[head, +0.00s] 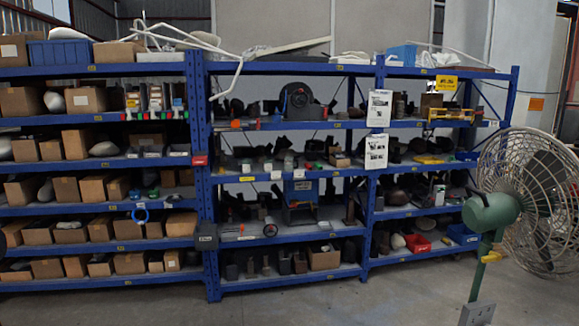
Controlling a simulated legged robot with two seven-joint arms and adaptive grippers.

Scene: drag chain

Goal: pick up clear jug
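I cannot make out a clear jug in the head view; the items on the shelves are small and many are dark or in shadow. Neither of my grippers is in view. Blue metal shelving (210,190) spans most of the view, with several levels holding boxes, tools and parts.
A green pedestal fan (490,210) with a wire cage stands at the right, in front of the shelving. Cardboard boxes (86,100) fill the left shelves. A red bin (418,243) sits on a low right shelf. The grey floor (340,305) in front is clear.

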